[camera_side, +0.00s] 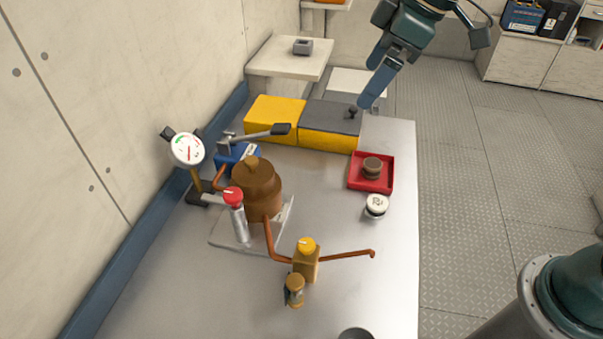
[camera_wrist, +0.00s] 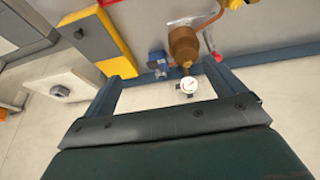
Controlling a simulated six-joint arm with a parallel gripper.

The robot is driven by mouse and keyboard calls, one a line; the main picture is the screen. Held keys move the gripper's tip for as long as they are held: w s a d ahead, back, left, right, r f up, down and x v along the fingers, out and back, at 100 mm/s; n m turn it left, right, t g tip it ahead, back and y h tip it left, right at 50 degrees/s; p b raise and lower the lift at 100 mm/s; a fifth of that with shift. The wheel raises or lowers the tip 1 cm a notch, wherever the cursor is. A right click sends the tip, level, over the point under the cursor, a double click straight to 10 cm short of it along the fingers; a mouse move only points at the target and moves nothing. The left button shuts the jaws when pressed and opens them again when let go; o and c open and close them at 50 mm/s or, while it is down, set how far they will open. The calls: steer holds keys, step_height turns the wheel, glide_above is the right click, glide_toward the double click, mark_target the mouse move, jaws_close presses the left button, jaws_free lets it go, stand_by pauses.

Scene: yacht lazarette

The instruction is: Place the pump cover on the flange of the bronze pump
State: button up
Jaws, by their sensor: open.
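The bronze pump (camera_side: 262,202) stands upright on a pale plate on the left of the bench. Its top is a narrower stepped brown part with a small knob (camera_side: 252,161); I cannot tell whether this is a separate pump cover seated on the flange. In the wrist view the pump (camera_wrist: 184,45) shows beyond my fingers. A small round brown piece (camera_side: 372,167) sits in a red tray (camera_side: 386,187) on the right; I cannot tell if it is the cover. My gripper (camera_side: 370,85) is open and empty, raised above the bench's far right corner, well away from the pump.
A gauge (camera_side: 187,149), a red-capped cylinder (camera_side: 236,212) and a grey lever handle (camera_side: 258,134) crowd the pump. Copper pipe and a yellow-knobbed valve (camera_side: 306,262) lie in front. A yellow and grey box (camera_side: 277,114) stands behind. A white-topped jar (camera_side: 376,206) stands below the tray. The front right bench is mostly clear.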

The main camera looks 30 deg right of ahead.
steer(key=s+d+f+m+t+h, duration=0.1)
steer(key=s+d+m, duration=0.3)
steer(key=s+d, duration=0.3)
steer(key=s+d+f+m+t+h, duration=0.1)
steer(key=s+d+m, duration=0.3)
steer(key=s+d, duration=0.4)
steer(key=s+h, duration=0.1)
steer(key=s, duration=0.4)
steer(key=shift+s+m, duration=0.4)
steer(key=shift+d, duration=0.1)
steer(key=shift+c, duration=0.4)
